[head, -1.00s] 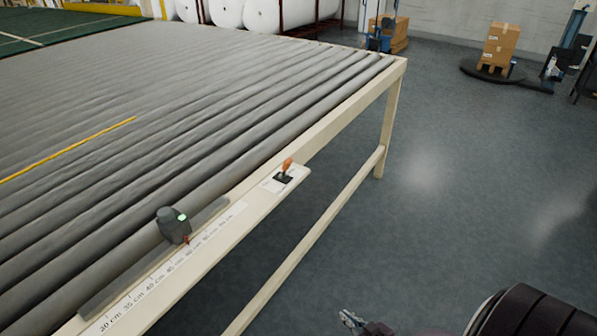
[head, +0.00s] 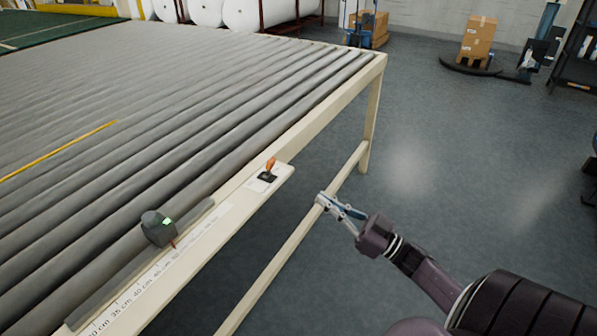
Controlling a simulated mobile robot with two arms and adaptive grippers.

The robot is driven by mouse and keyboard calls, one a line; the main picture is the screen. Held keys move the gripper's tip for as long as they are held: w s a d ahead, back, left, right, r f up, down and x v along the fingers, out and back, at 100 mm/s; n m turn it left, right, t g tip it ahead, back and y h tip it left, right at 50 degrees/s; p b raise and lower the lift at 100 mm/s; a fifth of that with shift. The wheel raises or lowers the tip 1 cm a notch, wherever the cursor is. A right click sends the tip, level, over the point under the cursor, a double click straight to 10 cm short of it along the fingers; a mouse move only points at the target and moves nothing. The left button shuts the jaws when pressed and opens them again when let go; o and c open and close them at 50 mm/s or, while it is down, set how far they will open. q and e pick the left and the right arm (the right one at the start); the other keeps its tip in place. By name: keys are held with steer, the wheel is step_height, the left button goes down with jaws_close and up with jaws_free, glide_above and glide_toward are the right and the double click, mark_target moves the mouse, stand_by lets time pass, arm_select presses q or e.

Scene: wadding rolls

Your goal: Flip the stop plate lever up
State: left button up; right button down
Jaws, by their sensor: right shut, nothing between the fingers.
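The stop plate lever (head: 271,164) is a small orange handle on a black base, standing nearly upright on a cream ledge at the near edge of the roller table (head: 340,82). A grey block-shaped device (head: 158,229) with a small green display sits on the table edge, by a long grey bar and a centimetre scale (head: 165,262). My right gripper (head: 323,200) is shut and empty, to the right of the lever and apart from it, over the floor side of the table. My left gripper is out of view.
The table's cream legs and lower rail (head: 290,245) stand below the ledge. Large white rolls (head: 255,14) lie behind the table. Cardboard boxes (head: 478,36) stand on a dark round platform at the back right.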

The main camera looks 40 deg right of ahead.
mark_target(273, 160)
steer(key=b+x, duration=0.1)
steer(key=x, duration=1.2)
steer(key=shift+w, duration=0.3)
steer(key=shift+r, duration=0.1)
steer(key=shift+r+p, duration=0.25)
steer(key=shift+p, duration=0.65)
steer(key=shift+w+g+p, duration=0.15)
steer(key=shift+g+p, duration=0.25)
steer(key=shift+p, duration=0.55)
steer(key=g+p, duration=0.1)
steer(key=p, duration=0.2)
steer(key=r+g+h+p, duration=0.1)
steer(key=p, duration=0.2)
steer(key=w+r+g+p, duration=0.1)
steer(key=p, duration=0.2)
steer(key=shift+a+h, duration=0.25)
steer(key=shift+h, duration=0.15)
steer(key=shift+w+a+f+p, duration=0.1)
steer(key=shift+w+a+p, duration=0.05)
steer(key=shift+w+p, duration=0.3)
steer(key=shift+w+a, duration=0.2)
steer(key=shift+w, duration=0.3)
steer(key=shift+r+p, duration=0.25)
steer(key=shift+p, duration=0.1)
